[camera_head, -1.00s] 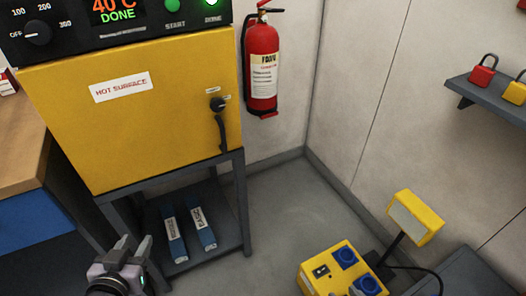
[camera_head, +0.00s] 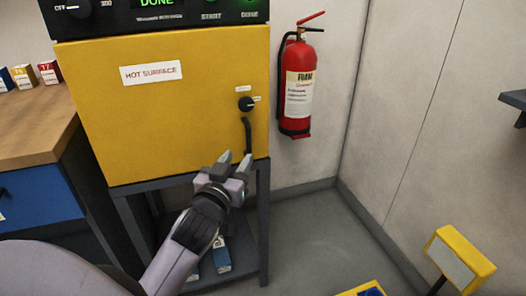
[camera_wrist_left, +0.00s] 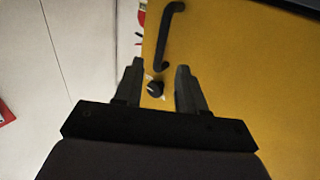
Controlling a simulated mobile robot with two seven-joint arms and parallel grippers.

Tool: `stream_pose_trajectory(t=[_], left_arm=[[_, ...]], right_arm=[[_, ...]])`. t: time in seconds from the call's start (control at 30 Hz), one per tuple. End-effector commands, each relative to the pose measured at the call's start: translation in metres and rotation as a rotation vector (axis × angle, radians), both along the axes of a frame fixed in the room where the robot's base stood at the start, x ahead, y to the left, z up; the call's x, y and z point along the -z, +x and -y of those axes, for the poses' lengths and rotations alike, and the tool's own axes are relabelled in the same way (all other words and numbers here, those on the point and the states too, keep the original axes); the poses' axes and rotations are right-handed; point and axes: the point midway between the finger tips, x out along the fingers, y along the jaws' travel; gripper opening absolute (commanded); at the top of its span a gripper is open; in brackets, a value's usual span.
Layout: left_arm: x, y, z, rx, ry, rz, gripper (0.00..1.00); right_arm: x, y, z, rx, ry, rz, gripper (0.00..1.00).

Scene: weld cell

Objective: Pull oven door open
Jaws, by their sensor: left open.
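The yellow oven door (camera_head: 185,110) is closed, with a "HOT SURFACE" label on it. Its dark upright handle (camera_head: 248,135) is on the right side, below a small black knob (camera_head: 246,104). My left gripper (camera_head: 236,160) is open and empty near the handle's lower end; I cannot tell the gap in depth. My right gripper is not in view.
A red fire extinguisher (camera_head: 298,85) hangs on the wall right of the oven. The oven stands on a dark frame (camera_head: 263,215) with blue packs (camera_head: 221,256) on its lower shelf. A wooden bench (camera_head: 35,130) is at left. The floor (camera_head: 325,240) at right is partly clear.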

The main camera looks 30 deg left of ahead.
Motion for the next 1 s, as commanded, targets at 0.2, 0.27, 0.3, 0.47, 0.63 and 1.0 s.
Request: stream_pose_trajectory(t=[0.2, 0.27, 0.3, 0.47, 0.63, 1.0], left_arm=[[-0.001, 0.025, -0.007, 0.000, 0.003, 0.001, 0.40], [0.000, 0.033, -0.009, 0.001, 0.002, 0.000, 0.40], [0.000, 0.038, -0.010, 0.001, 0.002, 0.000, 0.40], [0.000, 0.055, -0.015, 0.001, 0.002, -0.001, 0.40], [0.000, 0.064, -0.018, 0.001, 0.001, -0.001, 0.40], [0.000, 0.065, -0.018, 0.001, 0.001, -0.001, 0.17]], right_arm=[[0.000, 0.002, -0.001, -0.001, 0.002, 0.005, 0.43], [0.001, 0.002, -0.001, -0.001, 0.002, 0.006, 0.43], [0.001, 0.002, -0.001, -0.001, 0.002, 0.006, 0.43], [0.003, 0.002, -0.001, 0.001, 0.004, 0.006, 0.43], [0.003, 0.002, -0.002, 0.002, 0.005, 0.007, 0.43], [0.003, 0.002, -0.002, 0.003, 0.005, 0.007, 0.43]])
